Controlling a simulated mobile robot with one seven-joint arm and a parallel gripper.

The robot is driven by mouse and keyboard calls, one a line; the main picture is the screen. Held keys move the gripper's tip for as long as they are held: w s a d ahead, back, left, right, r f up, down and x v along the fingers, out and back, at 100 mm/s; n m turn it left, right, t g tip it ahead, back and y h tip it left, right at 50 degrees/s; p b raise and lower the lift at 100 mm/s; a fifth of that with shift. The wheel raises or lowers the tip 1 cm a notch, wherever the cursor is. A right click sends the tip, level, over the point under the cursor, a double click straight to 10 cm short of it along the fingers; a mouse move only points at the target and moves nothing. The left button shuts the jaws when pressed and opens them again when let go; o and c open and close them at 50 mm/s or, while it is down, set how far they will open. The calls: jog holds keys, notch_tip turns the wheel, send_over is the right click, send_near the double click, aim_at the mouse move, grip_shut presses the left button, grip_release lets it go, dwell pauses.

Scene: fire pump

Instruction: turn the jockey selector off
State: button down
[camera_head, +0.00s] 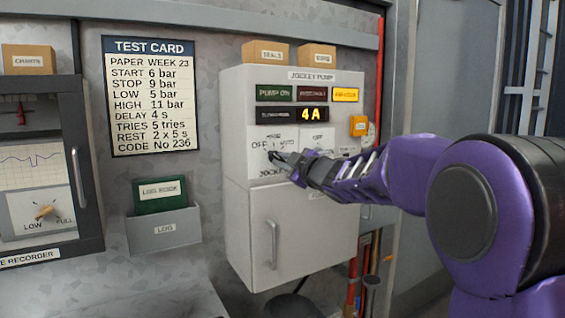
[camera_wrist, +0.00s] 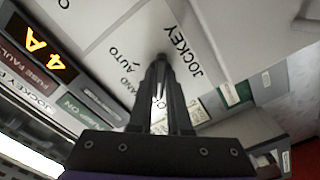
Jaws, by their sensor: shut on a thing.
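The jockey pump panel (camera_head: 343,110) is a light grey wall box with a "JOCKEY PUMP" label, lamps and an amber "4 A" display (camera_head: 310,115). The selector dial plate is at its lower left, marked OFF and AUTO, with JOCKEY below; it also shows in the wrist view (camera_wrist: 128,32). My gripper (camera_head: 285,160) reaches in from the right, with its fingertips at the dial. In the wrist view my gripper (camera_wrist: 160,72) is shut at the dial's middle, on the selector knob. The fingers hide most of the knob, so its pointing direction cannot be told.
A grey cabinet door with a handle (camera_head: 271,245) is below the panel. A test card (camera_head: 151,96), log book holder (camera_head: 163,231) and recorder (camera_head: 44,160) are to the left. Red pipe (camera_head: 380,70) runs at right.

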jog(key=c, duration=0.9)
grip_release()
jog(key=shift+o, duration=0.2)
jog(key=shift+s+d, duration=0.1)
jog(key=shift+s, duration=0.05)
